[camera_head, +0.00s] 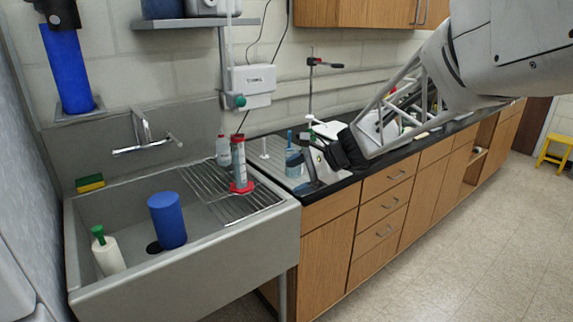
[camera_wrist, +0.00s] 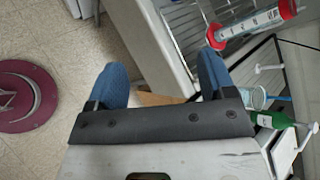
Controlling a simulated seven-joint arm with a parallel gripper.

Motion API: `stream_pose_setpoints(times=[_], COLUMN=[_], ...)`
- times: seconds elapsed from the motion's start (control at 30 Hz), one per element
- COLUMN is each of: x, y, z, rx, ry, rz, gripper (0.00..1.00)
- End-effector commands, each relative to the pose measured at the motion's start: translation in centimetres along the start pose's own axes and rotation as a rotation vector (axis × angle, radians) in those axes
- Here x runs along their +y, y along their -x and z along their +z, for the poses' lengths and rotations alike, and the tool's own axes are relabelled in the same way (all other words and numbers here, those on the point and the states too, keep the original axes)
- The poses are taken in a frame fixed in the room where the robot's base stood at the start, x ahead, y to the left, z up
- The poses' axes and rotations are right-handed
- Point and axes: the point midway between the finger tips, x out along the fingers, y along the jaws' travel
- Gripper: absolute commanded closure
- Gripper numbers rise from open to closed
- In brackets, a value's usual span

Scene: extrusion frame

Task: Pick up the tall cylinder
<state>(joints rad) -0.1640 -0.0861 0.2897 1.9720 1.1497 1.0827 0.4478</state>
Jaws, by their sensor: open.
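The tall cylinder (camera_head: 239,163) is a clear graduated cylinder with a red base and a red ring near its top. In the head view it stands upright on the wire rack at the sink's right side. In the wrist view the cylinder (camera_wrist: 254,26) lies across the upper right, outside the fingers. My gripper (camera_head: 309,168) is to the right of the cylinder, over the counter's front edge, apart from it. In the wrist view my gripper (camera_wrist: 160,65) shows two blue fingers spread wide with nothing between them. Its fingertips are hard to make out in the head view.
The wire rack (camera_head: 205,187) adjoins the sink basin, which holds a blue cup (camera_head: 168,220) and a white bottle (camera_head: 107,252). A clear bottle (camera_head: 223,151) stands behind the cylinder. A beaker (camera_head: 293,165) is close to my gripper. A maroon stool (camera_wrist: 28,95) stands on the floor.

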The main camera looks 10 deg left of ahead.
Motion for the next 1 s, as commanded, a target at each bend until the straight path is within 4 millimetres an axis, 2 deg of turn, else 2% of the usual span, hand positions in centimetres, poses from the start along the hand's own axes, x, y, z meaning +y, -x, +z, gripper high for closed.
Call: stream_pose_setpoints(times=[0.03,0.2,0.6,0.8,1.0], x=[-1.2,-5.2,-13.4,-16.5,-18.3], y=[-1.1,-4.4,-12.6,-16.6,-19.1], z=[-0.6,-2.4,-7.5,-10.3,-12.4], rx=[-0.025,-0.112,-0.320,-0.420,-0.486], ry=[-0.036,-0.166,-0.474,-0.617,-0.711], rz=[-0.020,-0.095,-0.259,-0.333,-0.382], gripper=[0.24,0.24,0.24,0.24,0.24])
